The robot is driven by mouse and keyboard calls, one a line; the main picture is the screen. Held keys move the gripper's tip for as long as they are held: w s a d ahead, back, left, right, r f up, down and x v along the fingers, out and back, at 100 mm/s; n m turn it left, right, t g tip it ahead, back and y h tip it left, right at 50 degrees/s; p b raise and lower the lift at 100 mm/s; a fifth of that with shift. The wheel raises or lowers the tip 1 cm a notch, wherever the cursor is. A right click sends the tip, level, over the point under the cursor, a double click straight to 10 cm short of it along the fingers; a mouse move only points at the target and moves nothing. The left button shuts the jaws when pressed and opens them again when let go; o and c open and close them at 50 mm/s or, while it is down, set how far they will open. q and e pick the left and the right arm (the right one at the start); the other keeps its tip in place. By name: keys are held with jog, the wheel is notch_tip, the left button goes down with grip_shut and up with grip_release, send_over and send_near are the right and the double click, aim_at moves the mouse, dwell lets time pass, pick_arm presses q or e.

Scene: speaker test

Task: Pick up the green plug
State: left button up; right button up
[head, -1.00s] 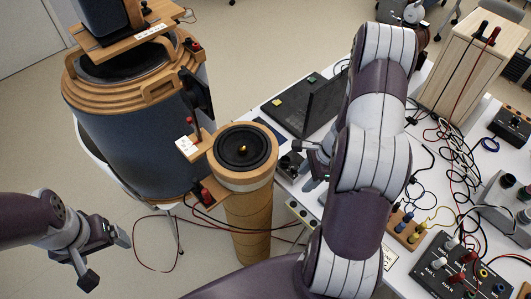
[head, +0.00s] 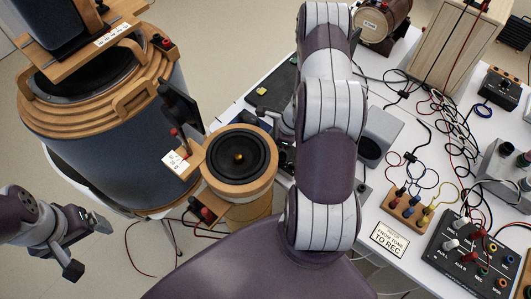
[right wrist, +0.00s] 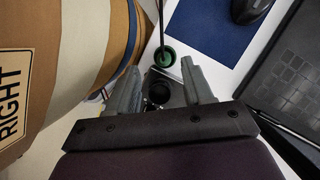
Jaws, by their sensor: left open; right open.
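In the right wrist view a round green piece (right wrist: 164,56) with a dark centre and a thin black stem or lead shows just beyond my fingertips; it looks like the green plug. My right gripper (right wrist: 163,78) is open, and the green piece is ahead of the gap, not held. A black round piece (right wrist: 158,93) shows between the fingers. In the head view my right arm hides this spot and most of the right gripper. My left gripper (head: 88,246) is open and empty at the lower left, away from the table.
A small round speaker (head: 239,157) on a wooden column and a large blue-grey speaker (head: 110,135) stand left of my right arm. On the table are a wooden plug block (head: 407,211), a black jack panel (head: 468,259) and tangled leads. A blue mat (right wrist: 212,35) lies beyond the right fingers.

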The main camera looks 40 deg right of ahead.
jog(key=x, duration=0.2)
jog(key=p+x, duration=0.1)
jog(key=x, duration=0.2)
jog(key=shift+w+d+f, duration=0.15)
jog(key=shift+f, duration=0.4)
grip_shut()
jog(key=shift+w+r, duration=0.1)
jog(key=shift+r, duration=0.55)
notch_tip(320, 180, up, 2)
jog(key=shift+r+b, duration=0.2)
jog(key=shift+b, duration=0.25)
jog(key=w+a+b, duration=0.1)
jog(key=w, duration=0.5)
jog(key=w+a+b, duration=0.1)
jog(key=w, duration=0.4)
jog(key=w+a+b, duration=0.1)
jog(key=w, duration=0.5)
jog(key=shift+w, duration=0.35)
